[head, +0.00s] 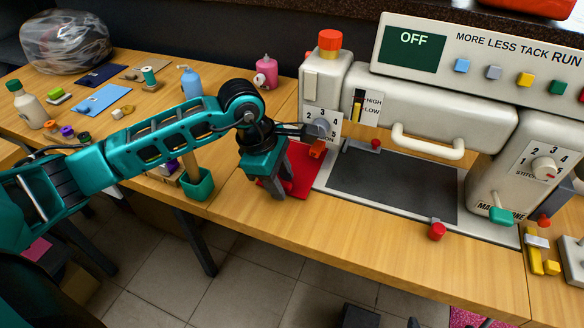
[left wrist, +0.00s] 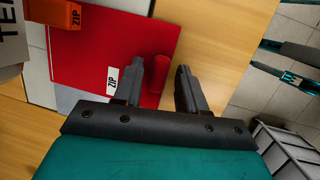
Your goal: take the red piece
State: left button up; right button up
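My right gripper is not in view.
The cream machine (head: 440,100) with its OFF panel stands right of the sheet. An orange ZIP block (left wrist: 55,14) is beside the sheet. The table's front edge is close.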

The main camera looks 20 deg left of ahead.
pick_arm(q)
grip_shut()
